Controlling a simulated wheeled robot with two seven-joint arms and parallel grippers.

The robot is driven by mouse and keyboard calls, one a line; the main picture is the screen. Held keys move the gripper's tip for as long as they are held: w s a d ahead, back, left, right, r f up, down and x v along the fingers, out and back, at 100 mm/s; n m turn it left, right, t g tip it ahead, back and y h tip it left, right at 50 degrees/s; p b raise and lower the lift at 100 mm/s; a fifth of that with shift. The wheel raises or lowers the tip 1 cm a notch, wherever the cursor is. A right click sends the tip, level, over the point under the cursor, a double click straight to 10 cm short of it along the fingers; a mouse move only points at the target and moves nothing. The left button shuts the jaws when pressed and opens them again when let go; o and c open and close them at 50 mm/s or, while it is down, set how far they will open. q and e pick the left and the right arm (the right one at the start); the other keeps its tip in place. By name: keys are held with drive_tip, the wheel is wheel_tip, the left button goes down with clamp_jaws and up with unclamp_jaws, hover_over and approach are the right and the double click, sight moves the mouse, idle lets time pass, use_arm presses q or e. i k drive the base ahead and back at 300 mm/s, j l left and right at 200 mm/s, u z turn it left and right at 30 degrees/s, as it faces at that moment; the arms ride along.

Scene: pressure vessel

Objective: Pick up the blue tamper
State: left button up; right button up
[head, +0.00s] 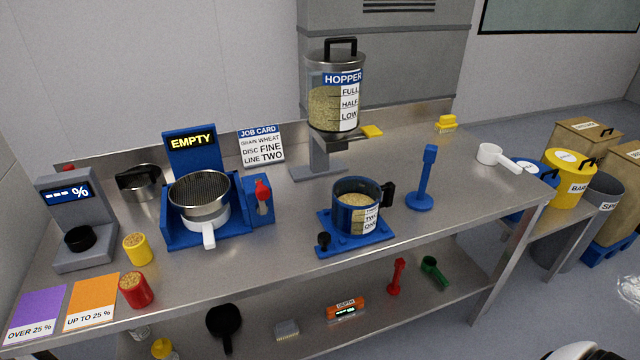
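The blue tamper (425,180) stands upright on the steel bench, right of centre. It has a round flat base, a thin stem and a block-like top. It stands apart from the things around it and nothing hides it. Neither of my grippers shows in the head view. A white and black rounded part at the bottom right edge may be part of my own arm, but no fingers show there.
A blue-based measuring cup (356,210) with a black handle stands left of the tamper. The hopper (336,90) rises behind. A white scoop (496,157) lies to the right. The bench (460,225) is clear in front of the tamper.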

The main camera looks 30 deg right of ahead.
sight(418, 201)
drive_tip(key=z, duration=1.15)
